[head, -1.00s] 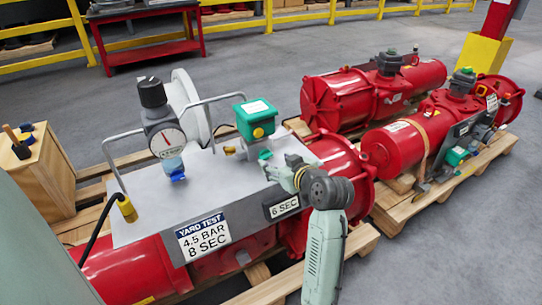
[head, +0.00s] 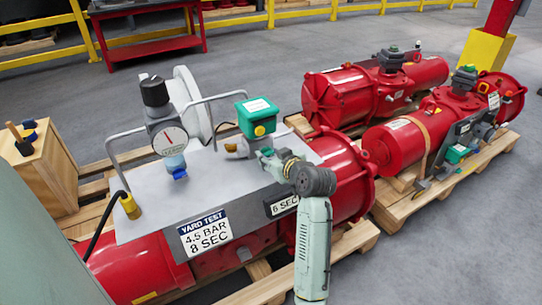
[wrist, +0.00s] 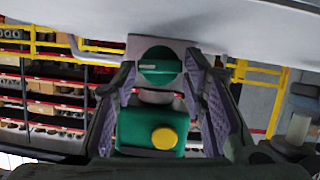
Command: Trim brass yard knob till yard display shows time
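The yard sign (head: 204,231) reads "YARD TEST 4.5 BAR 8 SEC" in the head view. The display (head: 283,205) beside it reads 6 SEC, its right end covered by my arm. A small brass-coloured fitting (head: 233,147) sits left of the green box (head: 257,111), which has a round yellow knob (head: 259,130). My gripper (head: 268,158) is at the panel, just below that box. In the wrist view my gripper (wrist: 160,85) is open, its fingers on either side of a green slotted knob (wrist: 160,68). Finger contact is unclear. The green box shows below it (wrist: 150,130).
A gauge with a black regulator knob (head: 154,91) and metal handles stand on the panel (head: 160,205). Red actuators (head: 405,145) lie on pallets at right. A wooden box (head: 48,165) stands at left.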

